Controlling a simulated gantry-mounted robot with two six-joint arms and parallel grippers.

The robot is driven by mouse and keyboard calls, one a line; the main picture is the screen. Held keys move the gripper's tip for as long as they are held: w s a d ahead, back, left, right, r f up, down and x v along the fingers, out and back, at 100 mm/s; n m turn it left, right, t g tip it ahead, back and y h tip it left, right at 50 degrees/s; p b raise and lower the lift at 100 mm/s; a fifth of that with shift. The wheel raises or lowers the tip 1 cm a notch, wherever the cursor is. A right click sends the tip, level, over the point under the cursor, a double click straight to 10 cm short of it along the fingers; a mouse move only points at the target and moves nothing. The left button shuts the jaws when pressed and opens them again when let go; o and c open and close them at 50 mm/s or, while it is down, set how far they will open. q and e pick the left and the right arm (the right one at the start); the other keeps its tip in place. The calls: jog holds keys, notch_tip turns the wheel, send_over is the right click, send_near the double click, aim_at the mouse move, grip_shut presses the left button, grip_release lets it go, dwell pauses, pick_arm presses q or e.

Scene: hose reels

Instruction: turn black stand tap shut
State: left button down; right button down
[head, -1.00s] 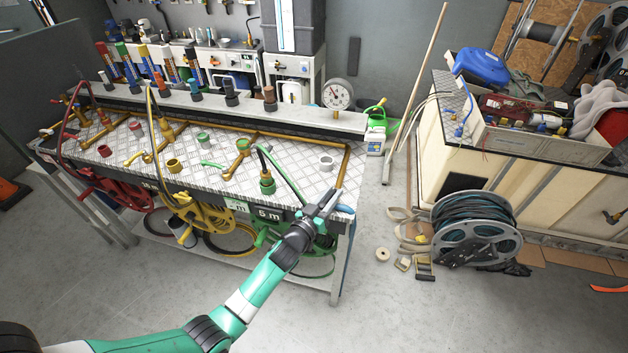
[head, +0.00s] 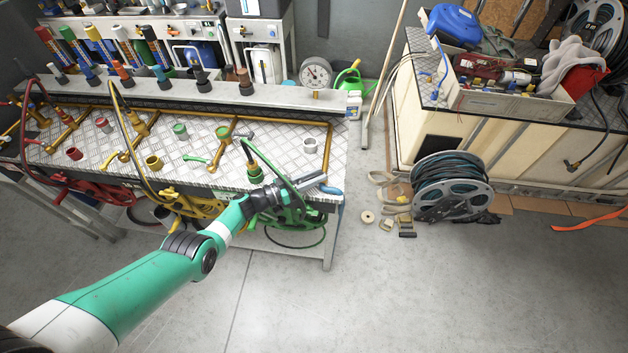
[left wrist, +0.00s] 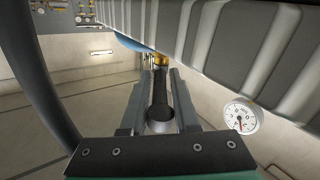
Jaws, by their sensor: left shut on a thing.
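My left gripper (head: 314,181) is at the front right corner of the workbench, with its arm reaching in from the lower left. In the left wrist view my left gripper (left wrist: 160,95) is shut on a dark tap lever (left wrist: 160,105), which lies lengthwise between the fingers. A brass body (left wrist: 160,59) shows at the lever's far end. In the head view the fingers and the bench edge hide this tap. A blue curved piece (head: 331,190) sits right beside the fingertips. My right gripper is in neither view.
The workbench (head: 285,150) carries brass pipes, coloured fittings and hoses. A green hose reel (head: 290,222) hangs close under the gripper. A pressure gauge (head: 316,73) stands on the back ledge and shows in the wrist view (left wrist: 242,116).

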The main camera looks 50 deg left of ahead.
pick_arm(q)
jog(key=shift+w+a+m+h+b, duration=0.1)
jog(key=shift+m+h+b, duration=0.3)
jog(key=shift+h+b, duration=0.15)
jog(key=shift+r+h, duration=0.2)
jog(key=shift+h, duration=0.15)
jog(key=c, duration=0.8)
grip_release()
jog(key=shift+c, duration=0.2)
jog(key=shift+f, duration=0.1)
